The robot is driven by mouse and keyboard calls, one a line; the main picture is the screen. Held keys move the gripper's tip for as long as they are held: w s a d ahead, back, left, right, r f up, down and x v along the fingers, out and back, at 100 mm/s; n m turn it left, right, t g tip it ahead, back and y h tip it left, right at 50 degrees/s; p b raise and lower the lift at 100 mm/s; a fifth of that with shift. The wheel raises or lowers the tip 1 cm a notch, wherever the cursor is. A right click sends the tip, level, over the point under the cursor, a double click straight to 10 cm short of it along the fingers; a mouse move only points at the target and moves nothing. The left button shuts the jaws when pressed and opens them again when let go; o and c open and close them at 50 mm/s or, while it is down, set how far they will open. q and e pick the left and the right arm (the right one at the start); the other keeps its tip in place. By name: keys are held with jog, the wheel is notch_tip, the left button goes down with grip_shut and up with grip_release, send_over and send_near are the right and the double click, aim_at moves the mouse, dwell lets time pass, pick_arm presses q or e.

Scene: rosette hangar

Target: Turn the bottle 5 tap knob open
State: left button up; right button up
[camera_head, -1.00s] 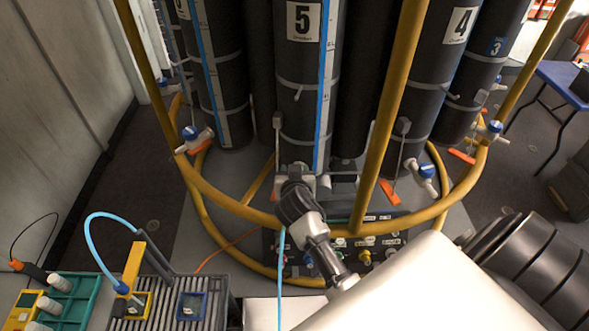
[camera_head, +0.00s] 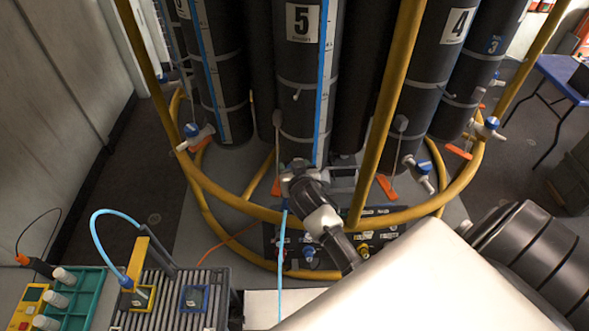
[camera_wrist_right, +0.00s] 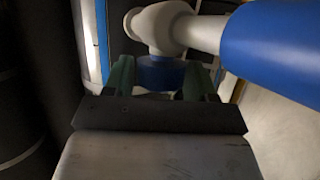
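Bottle 5 (camera_head: 300,72) is a tall dark cylinder with a "5" label and a blue stripe, standing upright at the middle of the head view. Its tap is mostly hidden there behind my right gripper (camera_head: 298,172). In the right wrist view the white tap body (camera_wrist_right: 160,28) has a blue knob (camera_wrist_right: 160,72) below it. The dark green fingers of my right gripper (camera_wrist_right: 160,82) lie on both sides of this knob and appear to touch it. A large blue cylindrical part (camera_wrist_right: 272,48) extends from the tap to the right. My left gripper is not in view.
A yellow ring rail (camera_head: 250,211) and a slanted yellow post (camera_head: 385,125) stand close to my right arm. Bottle 4 (camera_head: 435,80) is to the right. A ribbed grey box (camera_head: 165,300) and green rack (camera_head: 88,295) are at lower left. A light-blue hose (camera_head: 281,260) hangs below the gripper.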

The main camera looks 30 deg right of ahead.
jog(key=shift+o, duration=1.1)
jog(key=shift+w+f, duration=0.1)
jog(key=shift+s+a, duration=0.25)
jog(key=shift+s, duration=0.25)
jog(key=b+v, duration=0.2)
jog(key=v, duration=0.8)
jog(key=shift+w+r+b, duration=0.15)
jog(key=shift+r+b, duration=0.05)
jog(key=shift+b, duration=0.2)
jog(key=shift+d, duration=0.1)
